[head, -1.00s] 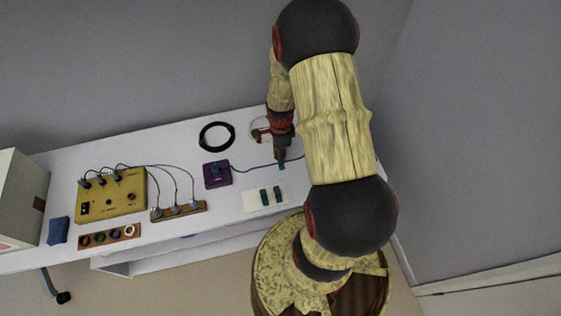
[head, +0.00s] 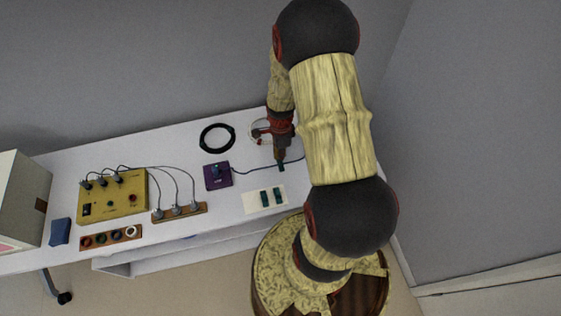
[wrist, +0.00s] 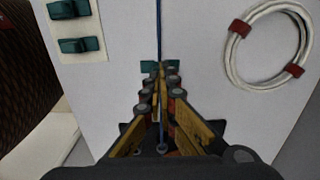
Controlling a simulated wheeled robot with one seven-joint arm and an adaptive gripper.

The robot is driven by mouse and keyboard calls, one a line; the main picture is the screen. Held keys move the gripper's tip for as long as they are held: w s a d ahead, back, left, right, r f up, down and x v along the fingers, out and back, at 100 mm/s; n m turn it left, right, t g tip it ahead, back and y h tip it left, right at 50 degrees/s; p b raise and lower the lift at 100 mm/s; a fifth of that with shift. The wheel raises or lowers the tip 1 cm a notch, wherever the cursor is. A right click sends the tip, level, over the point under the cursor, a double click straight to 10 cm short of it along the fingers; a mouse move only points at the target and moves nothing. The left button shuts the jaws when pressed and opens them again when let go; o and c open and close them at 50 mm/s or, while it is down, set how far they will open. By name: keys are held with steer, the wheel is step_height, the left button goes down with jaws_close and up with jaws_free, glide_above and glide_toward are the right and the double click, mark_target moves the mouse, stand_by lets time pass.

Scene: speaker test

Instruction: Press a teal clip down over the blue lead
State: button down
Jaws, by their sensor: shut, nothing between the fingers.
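A blue lead (head: 252,170) runs across the white table from a purple box with a teal plug (head: 217,175); it runs up the wrist view (wrist: 158,28). A teal clip (wrist: 149,67) sits at the lead, showing on both sides of it just beyond my fingertips. My gripper (head: 280,163) points down over it, its fingers (wrist: 160,76) shut and close together. The fingers hide the clip's middle, so I cannot tell how fully it is seated. Two more teal clips (head: 264,198) (head: 278,195) lie on a cream card (head: 250,206), also at upper left in the wrist view (wrist: 75,25).
A coiled white cable with red ties (wrist: 232,58) lies right of the lead. Bare table surrounds the lead.

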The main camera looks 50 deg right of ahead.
step_height(320, 180, up, 6)
steer(key=p, duration=0.4)
steer(key=shift+r, duration=0.25)
stand_by(0.6)
steer(key=s+a+r+n+t, duration=0.2)
steer(key=a+r+n, duration=0.5)
steer(key=r, duration=0.4)
steer(key=s+a+r+n+t+b, duration=0.1)
steer(key=s+a+r+n, duration=0.2)
steer(key=a+r+n, duration=0.5)
steer(key=s+a+r+n+t+b, duration=0.1)
steer(key=a+r+n, duration=0.6)
steer(key=r, duration=0.7)
steer(key=shift+s+a+r+n+t, duration=0.35)
steer(key=shift+s+n+t, duration=0.45)
steer(key=shift+n, duration=0.4)
